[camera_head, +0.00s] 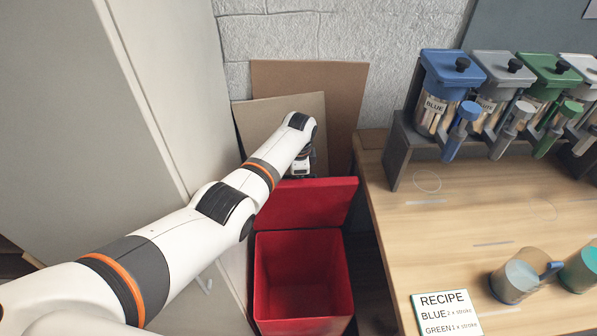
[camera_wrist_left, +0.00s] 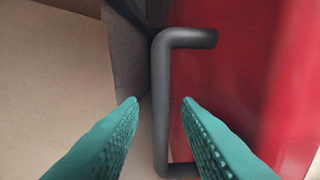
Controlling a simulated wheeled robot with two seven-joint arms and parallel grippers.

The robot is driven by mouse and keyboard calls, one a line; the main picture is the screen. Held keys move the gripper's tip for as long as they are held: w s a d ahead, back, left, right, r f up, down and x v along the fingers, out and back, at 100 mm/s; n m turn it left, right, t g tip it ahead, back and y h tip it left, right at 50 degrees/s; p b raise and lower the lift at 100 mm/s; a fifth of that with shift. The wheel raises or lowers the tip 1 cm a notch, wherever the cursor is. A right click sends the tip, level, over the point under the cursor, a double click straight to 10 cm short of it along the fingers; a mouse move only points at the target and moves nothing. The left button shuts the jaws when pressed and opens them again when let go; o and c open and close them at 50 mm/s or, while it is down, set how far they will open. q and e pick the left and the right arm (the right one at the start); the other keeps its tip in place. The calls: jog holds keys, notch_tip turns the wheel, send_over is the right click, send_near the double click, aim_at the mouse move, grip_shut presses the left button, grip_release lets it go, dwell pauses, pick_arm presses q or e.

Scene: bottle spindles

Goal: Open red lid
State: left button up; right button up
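The red bin (camera_head: 303,265) stands on the floor left of the table, with its empty inside showing. Its red lid (camera_head: 308,204) is raised and tilted up at the back edge; it also shows in the left wrist view (camera_wrist_left: 260,70). A dark bent handle (camera_wrist_left: 160,80) sits on the lid. My left arm reaches over to behind the lid, and its fingers are hidden there in the head view. In the wrist view my left gripper (camera_wrist_left: 160,102) is open, with one green finger on each side of the handle, apart from it. My right gripper is out of view.
Brown boards (camera_head: 318,85) lean on the wall behind the lid. A grey cabinet (camera_head: 150,90) stands at left. The wooden table (camera_head: 450,230) at right holds a bottle rack (camera_head: 400,140), a recipe card (camera_head: 446,312) and cups (camera_head: 515,280).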

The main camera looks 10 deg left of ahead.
pick_arm(q)
notch_tip(320, 180, up, 10)
jog(key=s+p, duration=0.1)
jog(key=p, duration=0.6)
jog(key=shift+d, duration=0.15)
jog(key=shift+s+r+p, duration=0.1)
jog(key=shift+p, duration=0.2)
